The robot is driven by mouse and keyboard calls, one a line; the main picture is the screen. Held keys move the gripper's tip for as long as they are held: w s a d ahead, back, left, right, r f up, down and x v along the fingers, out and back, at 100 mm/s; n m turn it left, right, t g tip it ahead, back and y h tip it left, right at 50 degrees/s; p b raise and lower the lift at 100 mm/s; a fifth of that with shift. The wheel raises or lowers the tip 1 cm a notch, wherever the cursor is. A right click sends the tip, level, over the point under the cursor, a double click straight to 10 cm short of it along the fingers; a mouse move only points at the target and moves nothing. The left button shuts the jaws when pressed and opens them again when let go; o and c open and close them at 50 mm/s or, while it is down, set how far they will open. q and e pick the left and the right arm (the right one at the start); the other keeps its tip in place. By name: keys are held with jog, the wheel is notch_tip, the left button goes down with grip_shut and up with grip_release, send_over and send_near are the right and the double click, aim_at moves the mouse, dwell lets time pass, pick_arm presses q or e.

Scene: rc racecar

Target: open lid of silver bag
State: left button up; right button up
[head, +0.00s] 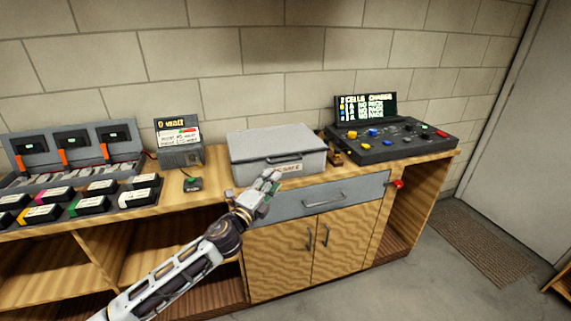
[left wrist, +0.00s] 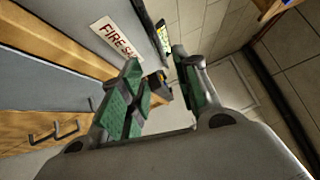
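The silver bag (head: 277,148) is a grey, box-shaped case with a handle and a pale label on its front. It stands upright on the wooden counter, and its lid is down. In the left wrist view, its grey front (left wrist: 70,18) shows at the upper left, with the label reading "FIRE SA" (left wrist: 115,38). My left gripper (head: 268,182) is just in front of the bag's lower front, near the label. In the left wrist view, its green-padded fingers (left wrist: 158,72) are apart, with nothing held between them. I cannot tell whether it touches the bag. My right gripper is not in view.
A small grey box with a display (head: 180,143) stands left of the bag. A dark control panel (head: 400,140) is on the right. Several battery packs (head: 90,203) lie at the left. Below the bag are a grey drawer (head: 325,197) and wooden doors (head: 300,250).

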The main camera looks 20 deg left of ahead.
pick_arm(q)
jog(key=shift+x, duration=5)
jog(key=shift+d, duration=0.1)
grip_shut()
